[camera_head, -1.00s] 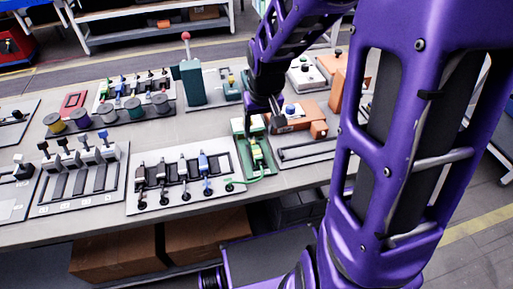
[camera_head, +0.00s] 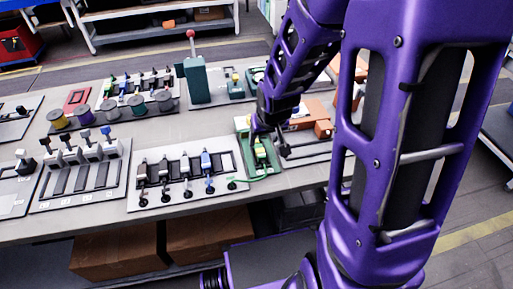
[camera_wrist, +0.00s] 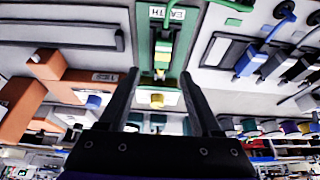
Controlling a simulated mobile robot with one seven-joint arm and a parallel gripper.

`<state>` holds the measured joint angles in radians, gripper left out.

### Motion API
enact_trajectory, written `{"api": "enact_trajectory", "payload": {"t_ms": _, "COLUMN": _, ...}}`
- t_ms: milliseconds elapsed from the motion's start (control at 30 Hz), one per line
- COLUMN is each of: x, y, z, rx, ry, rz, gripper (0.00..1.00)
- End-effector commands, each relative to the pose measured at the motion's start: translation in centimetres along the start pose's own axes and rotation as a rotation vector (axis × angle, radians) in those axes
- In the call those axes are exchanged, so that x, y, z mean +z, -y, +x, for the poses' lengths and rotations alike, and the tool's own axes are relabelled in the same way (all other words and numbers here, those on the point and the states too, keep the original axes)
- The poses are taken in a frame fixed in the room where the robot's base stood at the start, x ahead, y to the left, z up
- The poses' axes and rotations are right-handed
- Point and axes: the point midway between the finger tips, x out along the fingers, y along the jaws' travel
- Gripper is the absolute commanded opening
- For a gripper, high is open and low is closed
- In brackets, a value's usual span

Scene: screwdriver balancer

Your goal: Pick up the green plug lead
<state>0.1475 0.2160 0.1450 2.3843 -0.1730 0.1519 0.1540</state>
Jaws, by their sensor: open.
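The green plug lead (camera_head: 260,150) lies in a narrow green tray (camera_head: 243,143) at the right of the bench; its thin green cable bends left toward the neighbouring board. I cannot tell the height gap.
A white board with black, white and blue plug leads (camera_head: 186,170) stands left of the tray. An orange-brown block (camera_head: 323,129) and a slotted grey plate (camera_head: 308,150) are to the right. A green post with a red knob (camera_head: 195,75) stands behind.

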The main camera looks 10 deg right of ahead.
Motion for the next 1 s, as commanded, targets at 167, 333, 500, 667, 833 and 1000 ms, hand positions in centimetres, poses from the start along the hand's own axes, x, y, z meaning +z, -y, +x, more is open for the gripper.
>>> {"api": "enact_trajectory", "payload": {"t_ms": 167, "x": 0.1, "y": 0.0, "z": 1.7, "rx": 0.000, "ry": 0.000, "rz": 0.000, "gripper": 0.65}}
{"api": "enact_trajectory", "payload": {"t_ms": 333, "x": 0.0, "y": 0.0, "z": 2.1, "rx": 0.000, "ry": 0.000, "rz": 0.000, "gripper": 0.65}}
{"api": "enact_trajectory", "payload": {"t_ms": 500, "x": 0.3, "y": 0.2, "z": 3.8, "rx": 0.000, "ry": 0.002, "rz": -0.001, "gripper": 0.65}}
{"api": "enact_trajectory", "payload": {"t_ms": 667, "x": 0.5, "y": 0.4, "z": 6.0, "rx": 0.000, "ry": 0.002, "rz": 0.000, "gripper": 0.65}}
{"api": "enact_trajectory", "payload": {"t_ms": 833, "x": 0.3, "y": 0.4, "z": 7.1, "rx": 0.000, "ry": 0.002, "rz": -0.001, "gripper": 0.65}}
{"api": "enact_trajectory", "payload": {"t_ms": 1000, "x": 0.2, "y": 0.4, "z": 6.9, "rx": 0.000, "ry": 0.001, "rz": -0.001, "gripper": 0.65}}
